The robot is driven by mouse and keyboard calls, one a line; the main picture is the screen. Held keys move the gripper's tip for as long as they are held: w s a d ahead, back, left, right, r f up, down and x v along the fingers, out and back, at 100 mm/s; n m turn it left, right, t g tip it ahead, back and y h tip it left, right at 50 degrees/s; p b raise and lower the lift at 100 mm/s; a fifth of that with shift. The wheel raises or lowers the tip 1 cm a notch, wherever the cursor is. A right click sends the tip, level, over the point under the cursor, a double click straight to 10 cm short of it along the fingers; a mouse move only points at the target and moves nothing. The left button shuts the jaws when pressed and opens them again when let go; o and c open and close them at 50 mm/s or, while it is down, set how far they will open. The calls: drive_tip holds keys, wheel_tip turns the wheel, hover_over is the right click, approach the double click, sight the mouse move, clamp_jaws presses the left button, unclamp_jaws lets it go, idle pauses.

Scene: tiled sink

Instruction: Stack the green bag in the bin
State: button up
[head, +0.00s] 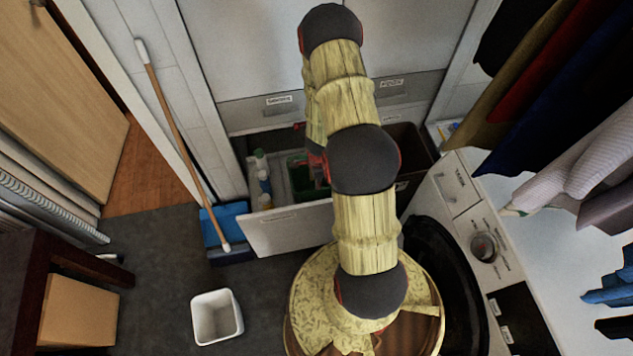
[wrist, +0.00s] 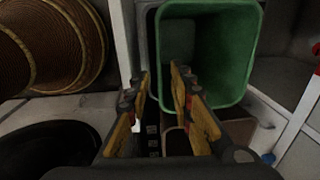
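A green, open-topped thing, which I take for the green bag, shows large in the wrist view (wrist: 236,50); it looks like a stiff-walled container. In the head view part of it (head: 297,176) shows inside an open drawer, partly behind my arm. My gripper (wrist: 159,74) is open, with its two fingers on either side of the green thing's left edge; contact cannot be told. In the head view my gripper is hidden behind my arm. A white square bin (head: 216,338) stands on the floor at the lower left and looks empty.
The open drawer's white front (head: 290,230) juts into the floor space. Bottles (head: 263,178) stand in it on the left. A brown bin (head: 408,143) is right of my arm. A washing machine (head: 470,215) stands right.

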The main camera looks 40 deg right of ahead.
drive_tip(key=w+a+r+n+t, duration=0.1)
drive_tip(key=w+a+r+n, duration=0.25)
drive_tip(key=r, duration=0.55)
drive_tip(key=w+a+r+n+t, duration=0.1)
drive_tip(key=w+a+r+n, duration=0.15)
drive_tip(key=w+r, duration=0.45)
drive_tip(key=s+a+r+n+t+y, duration=0.1)
drive_tip(key=a+r+n, duration=0.3)
drive_tip(key=r, duration=0.5)
drive_tip(key=s+a+r+n+y, duration=0.1)
drive_tip(key=s+a+r+n, duration=0.1)
drive_tip(key=a+r, duration=0.6)
drive_tip(key=s+a+r+n, duration=0.3)
drive_tip(key=s+r, duration=0.1)
drive_tip(key=r, duration=0.3)
drive_tip(key=s+a+r+n, duration=0.2)
drive_tip(key=s+r+n, duration=0.15)
drive_tip(key=r, duration=0.35)
drive_tip(key=s+a+r+n+t+h, duration=0.1)
drive_tip(key=s+r+n, duration=0.5)
drive_tip(key=s, duration=0.7)
drive_tip(key=shift+s+a+r+t, duration=0.2)
drive_tip(key=shift+a+t, duration=0.1)
drive_tip(key=shift+a, duration=0.35)
drive_tip(key=shift+f, duration=0.2)
